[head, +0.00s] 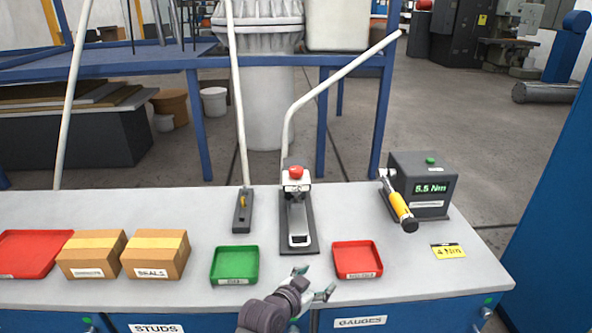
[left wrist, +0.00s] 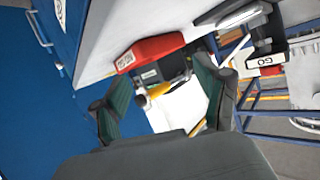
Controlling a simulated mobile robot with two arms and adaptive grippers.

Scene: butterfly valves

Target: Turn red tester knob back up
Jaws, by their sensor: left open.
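A red knob (head: 296,172) sits on top of a tester (head: 298,212) with a dark base plate and a pale metal lever, near the middle of the grey bench. My left gripper (head: 315,282) is open and empty at the bench's front edge, in front of the tester and a little to its right, apart from the knob. Its two spread fingers also show in the left wrist view (left wrist: 165,100). There, part of a dark fixture with a metal lever shows at the upper right; I cannot make out the red knob. My right gripper is not in view.
A green tray (head: 235,281) and a red tray (head: 358,275) flank the tester's front. A torque display box (head: 422,180) with a yellow-handled wrench (head: 402,208) stands right. Two cardboard boxes (head: 155,268) stand further left.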

